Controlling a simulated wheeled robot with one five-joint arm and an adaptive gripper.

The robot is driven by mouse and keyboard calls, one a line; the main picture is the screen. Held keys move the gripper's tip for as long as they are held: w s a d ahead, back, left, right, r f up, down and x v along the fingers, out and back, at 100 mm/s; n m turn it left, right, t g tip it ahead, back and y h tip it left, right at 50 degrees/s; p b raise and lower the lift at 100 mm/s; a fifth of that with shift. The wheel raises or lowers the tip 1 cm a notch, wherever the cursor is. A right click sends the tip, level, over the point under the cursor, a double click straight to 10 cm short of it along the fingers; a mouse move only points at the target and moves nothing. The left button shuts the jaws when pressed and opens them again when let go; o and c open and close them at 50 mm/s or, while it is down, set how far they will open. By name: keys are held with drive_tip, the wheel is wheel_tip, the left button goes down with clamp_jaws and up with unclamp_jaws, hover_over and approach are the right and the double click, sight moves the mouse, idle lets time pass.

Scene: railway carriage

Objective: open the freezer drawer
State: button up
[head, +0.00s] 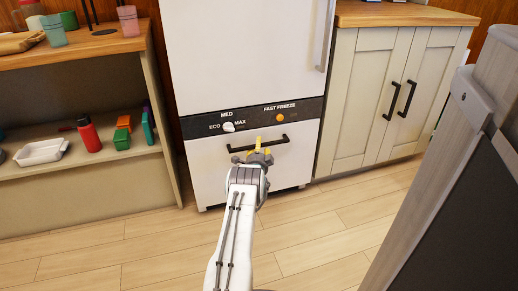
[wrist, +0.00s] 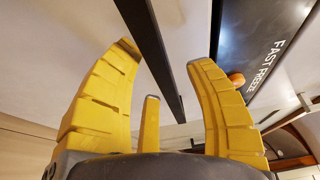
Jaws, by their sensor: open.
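The freezer drawer (head: 285,168) is the white lower front of the fridge, below a dark control strip, and looks shut. Its black bar handle (head: 281,142) runs across its upper part.
The control strip (head: 258,117) has a white knob (head: 228,127) and an orange button (head: 280,118). An open shelf (head: 100,165) stands left, a cream cupboard (head: 350,95) right. A grey and wooden piece (head: 450,190) fills the right foreground. The floor (head: 150,245) before the drawer is clear.

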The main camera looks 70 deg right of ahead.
clamp_jaws()
idle(0.4)
